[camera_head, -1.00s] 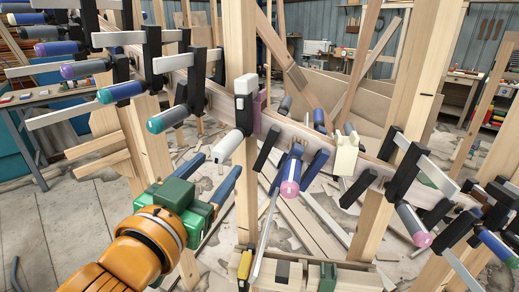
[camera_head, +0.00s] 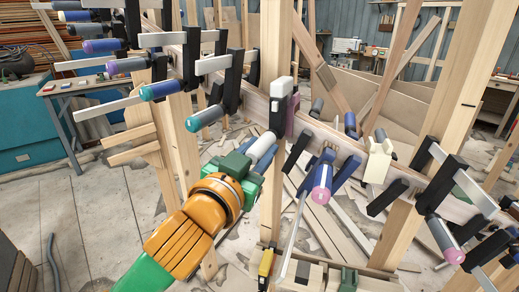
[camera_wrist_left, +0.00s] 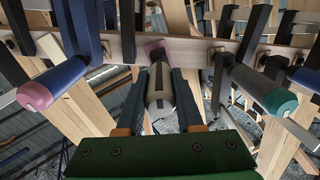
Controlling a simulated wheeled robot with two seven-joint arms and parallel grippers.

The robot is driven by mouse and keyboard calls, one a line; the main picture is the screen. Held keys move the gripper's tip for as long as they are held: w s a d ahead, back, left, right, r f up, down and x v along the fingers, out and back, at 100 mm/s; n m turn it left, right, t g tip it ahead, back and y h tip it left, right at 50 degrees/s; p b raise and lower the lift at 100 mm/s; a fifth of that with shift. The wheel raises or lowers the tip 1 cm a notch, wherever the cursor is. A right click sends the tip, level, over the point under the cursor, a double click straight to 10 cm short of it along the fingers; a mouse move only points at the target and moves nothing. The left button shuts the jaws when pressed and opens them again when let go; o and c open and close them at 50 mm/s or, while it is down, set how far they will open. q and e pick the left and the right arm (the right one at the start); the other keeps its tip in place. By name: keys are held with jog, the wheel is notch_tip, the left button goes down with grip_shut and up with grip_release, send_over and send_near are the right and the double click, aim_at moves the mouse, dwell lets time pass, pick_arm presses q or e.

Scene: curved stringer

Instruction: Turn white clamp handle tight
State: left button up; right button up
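The white clamp handle (camera_head: 262,148) hangs below a black clamp with a white block on the slanted stringer, in the middle of the head view. In the left wrist view the handle (camera_wrist_left: 160,88) looks pale with a grey end and points toward the camera. My left gripper (camera_head: 268,160) has reached it. In the wrist view its two dark fingers (camera_wrist_left: 159,90) stand one on each side of the handle. They look open, with little room at the sides; whether they touch it I cannot tell. My right gripper does not show.
A teal-ended clamp handle (camera_head: 206,118) is close on the left, and a pink-ended blue one (camera_head: 322,180) on the right. Several more clamps line the stringer (camera_head: 330,135). A wooden post (camera_head: 272,60) stands right behind. A workbench (camera_head: 90,85) is at the left.

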pick_arm(q)
grip_shut()
